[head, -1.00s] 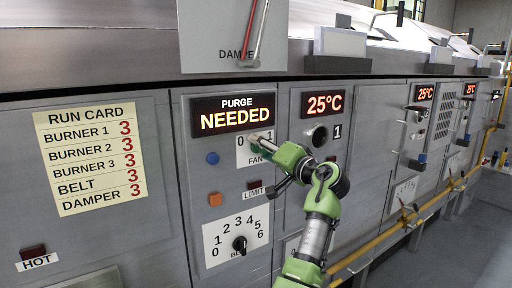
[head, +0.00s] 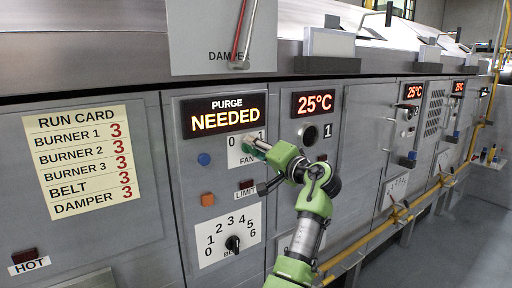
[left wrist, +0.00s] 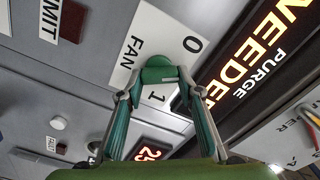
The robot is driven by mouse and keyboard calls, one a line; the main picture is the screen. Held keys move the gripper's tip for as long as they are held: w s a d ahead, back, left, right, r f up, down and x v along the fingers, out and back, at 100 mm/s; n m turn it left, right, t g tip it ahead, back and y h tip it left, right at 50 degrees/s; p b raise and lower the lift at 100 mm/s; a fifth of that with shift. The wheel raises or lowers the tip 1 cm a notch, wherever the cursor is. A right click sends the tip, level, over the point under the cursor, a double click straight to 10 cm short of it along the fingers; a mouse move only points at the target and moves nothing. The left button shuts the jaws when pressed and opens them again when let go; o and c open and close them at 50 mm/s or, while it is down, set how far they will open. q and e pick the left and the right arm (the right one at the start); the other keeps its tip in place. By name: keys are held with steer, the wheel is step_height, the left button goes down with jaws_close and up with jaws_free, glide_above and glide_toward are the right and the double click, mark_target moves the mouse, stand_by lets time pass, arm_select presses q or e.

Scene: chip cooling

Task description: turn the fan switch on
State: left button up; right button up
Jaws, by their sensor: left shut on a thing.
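The fan switch sits on the white FAN plate (head: 236,157), marked 0 and 1, below the lit PURGE NEEDED display (head: 224,115). In the left wrist view, the FAN plate (left wrist: 146,30) shows behind my fingers. My left gripper (head: 253,145) reaches the plate from the lower right and covers most of the switch. In the left wrist view, my left gripper (left wrist: 160,75) has its green fingertips closed together around a rounded green switch part (left wrist: 158,62) between the 0 and the 1. Which way the switch points is hard to tell. My right gripper is out of view.
A blue button (head: 204,159) and an orange button (head: 207,199) are left of the plate. A BELT dial (head: 233,243) and a LIMIT lamp (head: 246,184) are below. A yellow pipe (head: 400,221) runs along the front at right. A run card (head: 84,160) hangs left.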

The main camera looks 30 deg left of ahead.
arm_select(q)
steer(key=shift+a+f+m+p, duration=0.1)
steer(key=shift+m+p, duration=6.1)
steer(key=shift+m, duration=1)
steer(key=o, duration=1.1)
steer(key=shift+a+f, duration=0.15)
steer(key=shift+f, duration=0.05)
steer(key=shift+d, duration=0.45)
steer(key=v, duration=1.1)
